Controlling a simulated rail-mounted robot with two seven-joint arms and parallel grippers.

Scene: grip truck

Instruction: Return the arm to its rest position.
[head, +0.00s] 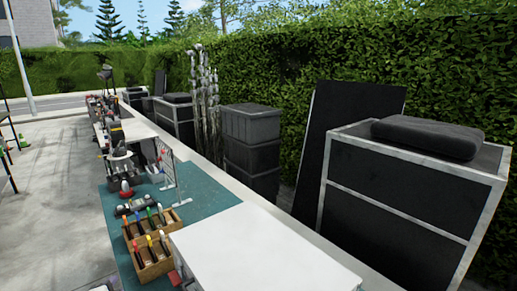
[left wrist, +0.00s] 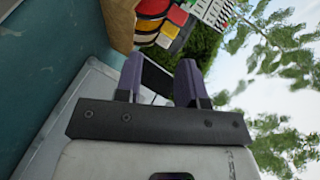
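My left gripper (left wrist: 160,75) shows in the left wrist view, with two purple fingers standing apart. I see nothing held between them; a dark panel and pale surface show behind the gap. I cannot make out my left gripper clearly in the head view. My right gripper is not in either view.
A long worktop with a teal mat (head: 218,197) carries a wooden tool rack (head: 151,262), a white board (head: 265,250) and equipment further back. Black cases (head: 390,195) and stacked grey bins (head: 250,125) stand right, before a hedge. A clapperboard (left wrist: 215,12) shows in the left wrist view.

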